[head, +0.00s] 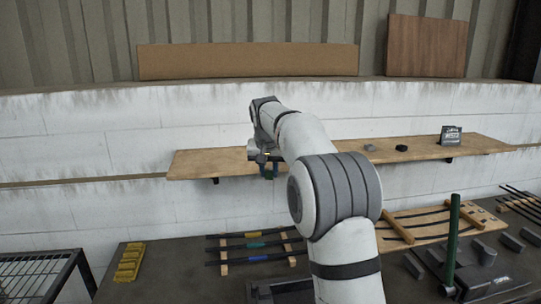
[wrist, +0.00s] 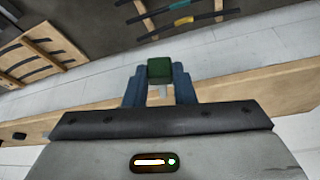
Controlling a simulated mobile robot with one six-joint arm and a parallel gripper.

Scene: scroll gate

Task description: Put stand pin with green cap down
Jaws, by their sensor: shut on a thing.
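The pin's green cap (wrist: 160,70) shows in the wrist view between the blue fingers of my gripper (wrist: 158,82). My gripper is shut on the pin. Little of the pin's shaft can be made out. In the head view my gripper (head: 267,168) is at the front edge of the wooden wall shelf (head: 215,163), left of its middle, pointing down. The pin is small and dark there, and I cannot tell whether it touches anything.
The shelf bears a grey piece (head: 369,148), a dark piece (head: 401,148) and a small sign (head: 451,135).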

